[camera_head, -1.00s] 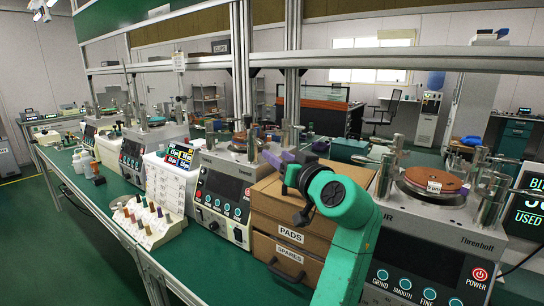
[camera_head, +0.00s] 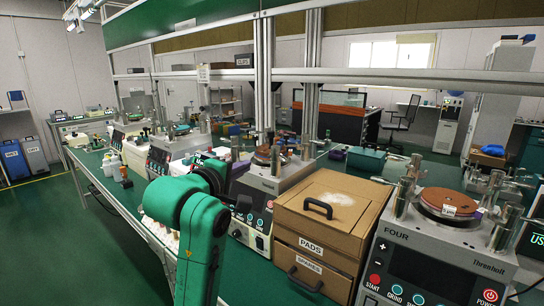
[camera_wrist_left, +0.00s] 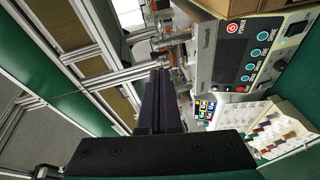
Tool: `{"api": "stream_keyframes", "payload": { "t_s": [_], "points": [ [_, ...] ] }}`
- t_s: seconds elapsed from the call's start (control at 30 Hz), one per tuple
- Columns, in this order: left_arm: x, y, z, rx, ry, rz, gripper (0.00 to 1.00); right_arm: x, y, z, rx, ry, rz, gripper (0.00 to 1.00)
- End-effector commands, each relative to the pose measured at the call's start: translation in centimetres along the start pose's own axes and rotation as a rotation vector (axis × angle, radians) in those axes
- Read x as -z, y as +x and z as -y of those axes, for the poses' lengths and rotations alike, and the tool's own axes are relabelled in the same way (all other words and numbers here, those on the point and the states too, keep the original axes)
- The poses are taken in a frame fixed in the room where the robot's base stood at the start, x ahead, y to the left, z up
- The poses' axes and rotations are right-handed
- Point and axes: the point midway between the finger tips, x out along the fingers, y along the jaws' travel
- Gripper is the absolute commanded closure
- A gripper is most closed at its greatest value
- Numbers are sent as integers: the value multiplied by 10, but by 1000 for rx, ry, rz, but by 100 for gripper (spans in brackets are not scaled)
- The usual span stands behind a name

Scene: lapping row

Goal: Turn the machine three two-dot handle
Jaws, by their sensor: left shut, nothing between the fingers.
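The third machine (camera_head: 252,205), grey with a dark panel, stands left of the wooden drawer box in the head view. My green left arm covers its left part. Its top carries a brown disc (camera_head: 272,155) and several upright metal posts. The wrist view shows this machine (camera_wrist_left: 240,50) sideways, with metal fittings (camera_wrist_left: 176,45) at its top. Handle dots cannot be made out. My left gripper (camera_wrist_left: 158,75) is shut and empty; its dark purple fingers point toward the machine's top side. In the head view the fingers are mostly hidden behind the arm. My right gripper is not in view.
The wooden PADS and SPARES drawer box (camera_head: 320,222) stands between the third machine and machine FOUR (camera_head: 440,255). A white stand with coloured pegs (camera_wrist_left: 272,128) is beside the third machine. Metal frame uprights (camera_head: 312,75) rise behind the bench.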

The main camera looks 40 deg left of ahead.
Motion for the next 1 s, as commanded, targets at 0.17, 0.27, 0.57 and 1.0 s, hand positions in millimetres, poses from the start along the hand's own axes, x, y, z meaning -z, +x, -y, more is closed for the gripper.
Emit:
{"api": "stream_keyframes", "payload": {
  "t_s": [0.17, 0.27, 0.57, 1.0],
  "points": [
    [1, 18, -6, 11, 5, -1, 100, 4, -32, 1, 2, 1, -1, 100],
    [1, 38, -1, 6, 0, 1, 100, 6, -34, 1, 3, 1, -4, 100],
    [-2, 104, -1, 3, 2, 0, 100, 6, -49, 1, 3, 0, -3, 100],
    [-28, 127, 1, 0, 2, -1, 100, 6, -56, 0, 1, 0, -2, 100]
  ]
}}
